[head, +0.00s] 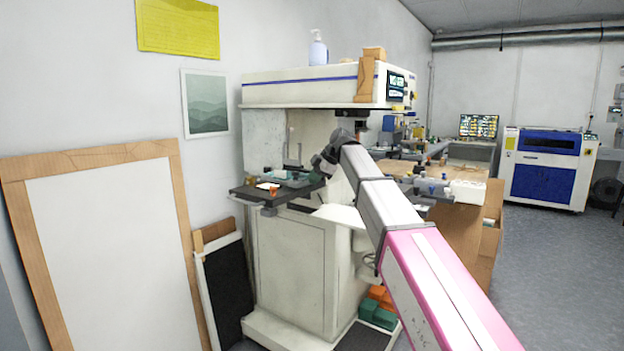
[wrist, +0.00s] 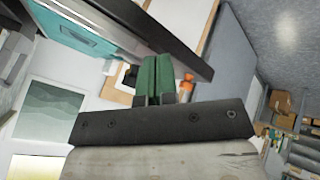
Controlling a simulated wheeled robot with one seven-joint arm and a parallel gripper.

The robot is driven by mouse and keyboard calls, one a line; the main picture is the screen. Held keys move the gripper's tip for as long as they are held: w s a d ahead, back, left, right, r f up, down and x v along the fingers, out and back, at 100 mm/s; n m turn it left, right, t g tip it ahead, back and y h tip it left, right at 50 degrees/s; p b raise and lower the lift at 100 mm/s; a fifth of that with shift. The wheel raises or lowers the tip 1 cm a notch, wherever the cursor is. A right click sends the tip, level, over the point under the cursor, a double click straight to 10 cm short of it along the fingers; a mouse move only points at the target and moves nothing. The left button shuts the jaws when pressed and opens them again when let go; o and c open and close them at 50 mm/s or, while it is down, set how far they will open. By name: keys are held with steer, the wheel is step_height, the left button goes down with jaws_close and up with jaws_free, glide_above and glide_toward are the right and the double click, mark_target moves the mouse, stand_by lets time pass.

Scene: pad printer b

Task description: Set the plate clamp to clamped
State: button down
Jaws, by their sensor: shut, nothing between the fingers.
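The pad printer (head: 300,240) is a white cabinet with a dark work platform (head: 250,197) jutting left. A teal plate shows at the top left of the wrist view (wrist: 95,30), beside a dark platform edge. A small orange part (head: 274,189), possibly the clamp's handle, stands at the platform's front. An orange part also shows in the wrist view (wrist: 187,84), just right of my gripper. My gripper (wrist: 156,62) has green fingers, shut and empty; contact with the orange part cannot be told. The arm's wrist hides it in the head view. The clamp's setting is not readable.
The printer's overhanging head (head: 315,93) is above the platform. A wood-framed white board (head: 95,240) leans on the wall at left. A bench (head: 465,183) with small items is behind at right. Open floor lies at far right.

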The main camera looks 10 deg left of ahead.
steer(key=w+d+r, duration=0.1)
steer(key=d+r, duration=0.4)
steer(key=r, duration=0.2)
steer(key=shift+w+d+r, duration=0.15)
steer(key=shift+d+r, duration=0.05)
steer(key=shift+r, duration=0.1)
